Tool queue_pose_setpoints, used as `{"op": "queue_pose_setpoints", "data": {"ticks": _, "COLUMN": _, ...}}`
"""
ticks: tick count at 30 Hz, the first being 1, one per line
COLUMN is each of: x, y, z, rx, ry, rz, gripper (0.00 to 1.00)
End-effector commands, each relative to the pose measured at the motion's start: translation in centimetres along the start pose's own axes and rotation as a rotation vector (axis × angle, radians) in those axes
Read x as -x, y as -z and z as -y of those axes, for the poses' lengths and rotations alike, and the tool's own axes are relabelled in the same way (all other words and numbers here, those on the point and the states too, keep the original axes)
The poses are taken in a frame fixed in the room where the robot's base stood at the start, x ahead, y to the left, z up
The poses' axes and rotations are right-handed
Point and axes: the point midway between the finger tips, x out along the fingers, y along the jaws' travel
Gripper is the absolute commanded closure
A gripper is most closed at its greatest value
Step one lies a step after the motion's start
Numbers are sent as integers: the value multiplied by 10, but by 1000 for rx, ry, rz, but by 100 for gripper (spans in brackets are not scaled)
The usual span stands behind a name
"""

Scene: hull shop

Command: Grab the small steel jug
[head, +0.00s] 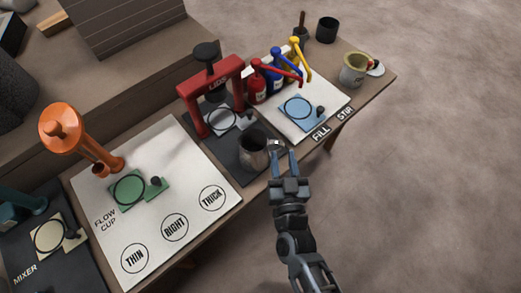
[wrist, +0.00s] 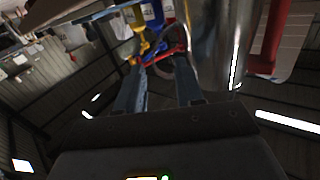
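The small steel jug (head: 253,152) stands upright at the front edge of the dark mat under the red press, near the table's front edge. My gripper (head: 281,149) is just right of the jug, with its two fingers apart and pointing toward the table. A light piece at the jug's right side, perhaps its handle, shows by the fingertips. In the wrist view the jug (wrist: 216,45) is large and shiny, right beside the right finger. My gripper (wrist: 160,68) is open there too. I cannot tell whether a finger touches the jug or whether the handle lies between them.
The red press (head: 212,88) stands behind the jug. Red, blue and yellow pump bottles (head: 275,76) stand behind a white board (head: 318,122) to the right. An orange stand (head: 75,135) and a FLOW CUP board (head: 190,165) are left. Open floor lies in front.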

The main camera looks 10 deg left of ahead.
Motion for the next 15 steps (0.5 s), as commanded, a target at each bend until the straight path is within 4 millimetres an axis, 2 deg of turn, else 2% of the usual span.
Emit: {"op": "queue_pose_setpoints", "data": {"ticks": 15, "x": -62, "y": -2, "z": -7, "rx": -1, "ry": 0, "rz": 0, "gripper": 63}}
